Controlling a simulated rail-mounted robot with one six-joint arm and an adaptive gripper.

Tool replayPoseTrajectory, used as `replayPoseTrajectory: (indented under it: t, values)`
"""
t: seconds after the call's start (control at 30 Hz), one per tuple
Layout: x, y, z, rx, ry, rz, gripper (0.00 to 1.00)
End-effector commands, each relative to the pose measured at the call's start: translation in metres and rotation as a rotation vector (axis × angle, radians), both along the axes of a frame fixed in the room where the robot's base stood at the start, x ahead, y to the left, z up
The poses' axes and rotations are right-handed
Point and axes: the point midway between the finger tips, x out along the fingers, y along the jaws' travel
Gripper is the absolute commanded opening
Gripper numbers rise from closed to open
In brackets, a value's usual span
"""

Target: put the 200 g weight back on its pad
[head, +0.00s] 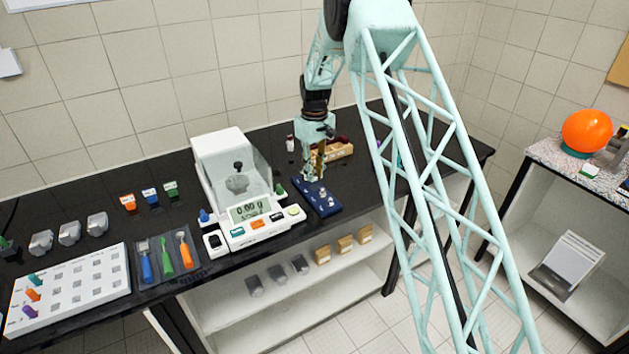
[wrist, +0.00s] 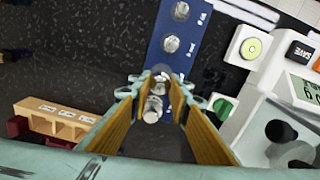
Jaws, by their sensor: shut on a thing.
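The blue weight board (head: 334,210) lies on the black bench, right of the balance; it also shows in the wrist view (wrist: 207,44). Two silver weights stand on it, one in the middle (wrist: 170,43) and one near the far end (wrist: 181,10). My gripper (wrist: 153,100) is shut on a silver knobbed weight (wrist: 152,112), which I take to be the 200 g weight. It is over the board's near end in the wrist view. In the head view my gripper (head: 313,178) is at the board's back end. The fingers hide the pad under it, and contact cannot be told.
The balance (head: 262,222) stands close on the left, with its glass shield and a green knob (wrist: 224,107) near my fingers. A wooden rack (head: 340,150) stands behind the board. Bare bench lies right of the board.

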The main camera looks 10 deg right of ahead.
Motion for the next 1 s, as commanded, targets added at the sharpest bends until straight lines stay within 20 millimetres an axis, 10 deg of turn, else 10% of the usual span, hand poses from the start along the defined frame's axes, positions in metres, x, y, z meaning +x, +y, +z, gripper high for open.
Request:
replayPoseTrajectory:
  t: [0.83, 0.87, 1.0]
  values:
    - [-0.002, 0.001, -0.037, 0.000, 0.003, 0.001, 0.03]
    - [-0.002, 0.001, -0.036, 0.000, 0.003, 0.001, 0.20]
    - [-0.002, 0.001, -0.036, 0.000, 0.003, 0.001, 0.31]
